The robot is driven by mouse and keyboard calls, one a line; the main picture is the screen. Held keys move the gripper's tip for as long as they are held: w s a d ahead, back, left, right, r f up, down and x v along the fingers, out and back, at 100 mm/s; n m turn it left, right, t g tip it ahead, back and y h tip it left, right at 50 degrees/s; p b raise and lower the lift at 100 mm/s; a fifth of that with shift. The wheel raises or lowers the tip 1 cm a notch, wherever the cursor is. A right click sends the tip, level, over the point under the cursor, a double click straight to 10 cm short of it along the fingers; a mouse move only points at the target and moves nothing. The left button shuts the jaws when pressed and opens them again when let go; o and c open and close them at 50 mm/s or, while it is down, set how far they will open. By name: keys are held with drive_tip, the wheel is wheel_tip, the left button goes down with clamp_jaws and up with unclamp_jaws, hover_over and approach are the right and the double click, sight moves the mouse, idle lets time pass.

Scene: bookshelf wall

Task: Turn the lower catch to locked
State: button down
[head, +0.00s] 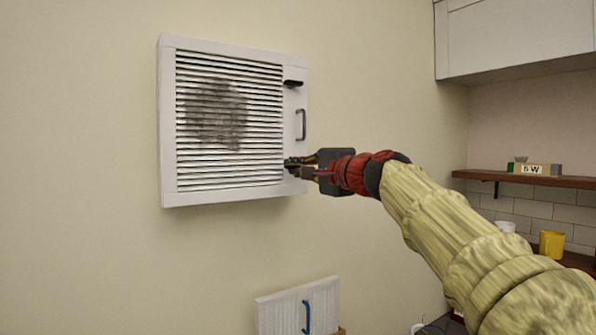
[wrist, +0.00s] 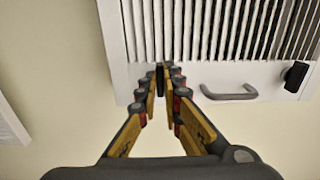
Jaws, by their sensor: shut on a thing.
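The white louvred panel (head: 167,120) hangs on the wall, with a grey smudge on its slats. The lower catch (wrist: 160,79) is a small dark piece on the panel's frame, mostly hidden between my fingertips; I cannot tell its exact angle. My gripper (head: 297,166) reaches in from the right at the panel's lower right edge. In the wrist view my gripper (wrist: 161,76) is shut on the lower catch. The upper catch (head: 293,83), black, lies roughly level near the top right of the panel. It also shows at the right of the wrist view (wrist: 296,76).
A grey bar handle (head: 301,124) sits on the frame between the two catches, close to my fingers. Below is a white panel with a blue handle (head: 307,316). A wooden shelf (head: 515,178) and a yellow mug (head: 552,244) are at the right. The wall left is clear.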

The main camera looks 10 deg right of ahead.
drive_tip(key=shift+f, duration=0.1)
drive_tip(key=c, duration=2)
unclamp_jaws()
drive_tip(key=shift+o, duration=0.2)
drive_tip(key=v, duration=1.2)
drive_tip(key=shift+a, duration=0.1)
